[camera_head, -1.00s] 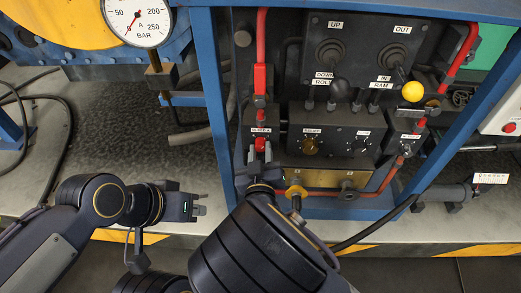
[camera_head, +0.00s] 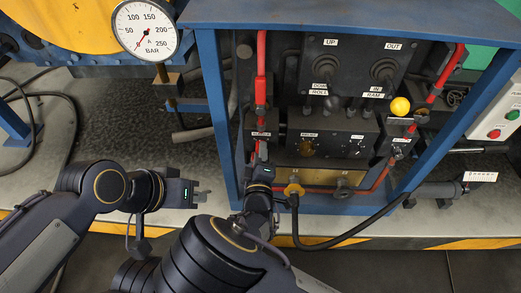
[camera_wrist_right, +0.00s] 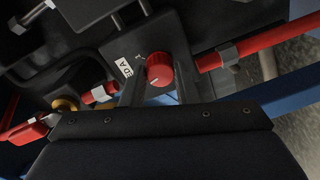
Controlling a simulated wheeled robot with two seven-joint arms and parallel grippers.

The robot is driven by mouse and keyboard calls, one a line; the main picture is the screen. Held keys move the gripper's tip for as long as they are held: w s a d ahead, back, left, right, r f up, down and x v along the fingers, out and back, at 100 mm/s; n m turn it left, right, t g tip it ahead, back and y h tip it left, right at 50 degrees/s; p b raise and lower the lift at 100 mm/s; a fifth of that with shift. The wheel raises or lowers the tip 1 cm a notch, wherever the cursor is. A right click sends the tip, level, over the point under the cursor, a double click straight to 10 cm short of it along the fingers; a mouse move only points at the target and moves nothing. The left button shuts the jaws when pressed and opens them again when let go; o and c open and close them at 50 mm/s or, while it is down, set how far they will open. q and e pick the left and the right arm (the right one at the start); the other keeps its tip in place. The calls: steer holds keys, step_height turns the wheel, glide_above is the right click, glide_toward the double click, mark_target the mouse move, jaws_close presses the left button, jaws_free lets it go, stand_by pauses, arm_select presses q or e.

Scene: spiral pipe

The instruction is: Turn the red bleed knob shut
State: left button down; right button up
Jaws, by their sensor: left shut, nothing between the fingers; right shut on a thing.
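The red bleed knob (camera_wrist_right: 159,66) shows in the right wrist view as a round red cap with a small pale mark, beside a partly covered white label ending in "D A". My right gripper (camera_wrist_right: 157,92) has one finger on each side of the knob and is shut on it. In the head view my right gripper (camera_head: 260,164) is at the lower left of the black valve panel, and its hand mostly hides the knob. My left gripper (camera_head: 203,193) is shut and empty, left of the blue frame and well apart from the knob.
A pressure gauge (camera_head: 146,30) stands at the upper left. The black panel (camera_head: 345,70) carries levers, one with a yellow ball (camera_head: 400,106). Red pipes (camera_head: 261,70) and blue frame posts (camera_head: 213,110) flank it. A black hose (camera_head: 330,244) hangs below a brass block (camera_head: 312,178).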

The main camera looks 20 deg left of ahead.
arm_select(q)
steer(key=shift+r+p, duration=1)
steer(key=shift+r, duration=0.2)
arm_select(e)
steer(key=shift+n, duration=2.8)
steer(key=o, duration=1)
steer(key=shift+c, duration=0.2)
